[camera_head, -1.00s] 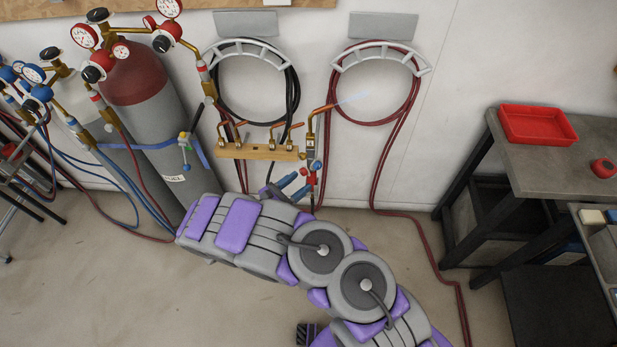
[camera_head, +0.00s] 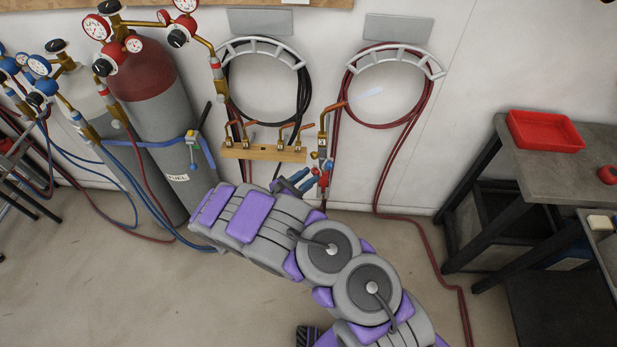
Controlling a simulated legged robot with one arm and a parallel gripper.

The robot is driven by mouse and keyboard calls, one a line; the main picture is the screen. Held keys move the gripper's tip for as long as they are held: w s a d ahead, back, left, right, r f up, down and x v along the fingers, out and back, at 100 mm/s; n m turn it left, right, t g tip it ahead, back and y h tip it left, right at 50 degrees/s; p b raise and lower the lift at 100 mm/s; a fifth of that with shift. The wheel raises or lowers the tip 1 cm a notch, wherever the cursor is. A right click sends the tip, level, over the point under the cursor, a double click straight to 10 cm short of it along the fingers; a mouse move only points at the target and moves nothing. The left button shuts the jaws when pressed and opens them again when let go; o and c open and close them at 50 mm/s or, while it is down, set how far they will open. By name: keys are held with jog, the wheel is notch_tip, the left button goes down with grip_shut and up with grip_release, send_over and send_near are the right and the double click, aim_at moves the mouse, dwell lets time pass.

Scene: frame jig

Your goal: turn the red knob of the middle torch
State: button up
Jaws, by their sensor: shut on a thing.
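A lit brass torch (camera_head: 322,140) stands upright just right of the wooden rack, apart from it. Its copper tip bends to the right and a pale flame (camera_head: 368,92) comes out of it. A red knob (camera_head: 327,167) shows low on this torch, with blue parts close by. My gripper (camera_head: 305,184) is at the torch's lower handle, shut on it; my forearm hides most of the jaws. Other torches with copper tips sit in the wooden rack (camera_head: 263,153), which has an empty slot near its middle.
A red fuel cylinder (camera_head: 142,85) and a grey one stand at left with gauges, valves and hoses. Black hose (camera_head: 304,85) and red hose (camera_head: 428,95) hang in coils on the wall. A dark table with a red tray (camera_head: 545,131) stands at right. Some floor is clear.

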jog(key=shift+a, duration=0.35)
jog(key=shift+c, duration=1.5)
jog(key=d, duration=0.3)
jog(key=shift+r, duration=0.2)
grip_shut()
jog(key=shift+c, duration=0.7)
grip_release()
jog(key=shift+a+f, duration=0.1)
jog(key=shift+a, duration=0.4)
jog(key=shift+o, duration=0.7)
jog(key=o, duration=0.7)
jog(key=shift+d, duration=0.25)
jog(key=shift+o, duration=0.7)
jog(key=shift+a, duration=0.1)
jog(key=shift+a, duration=0.1)
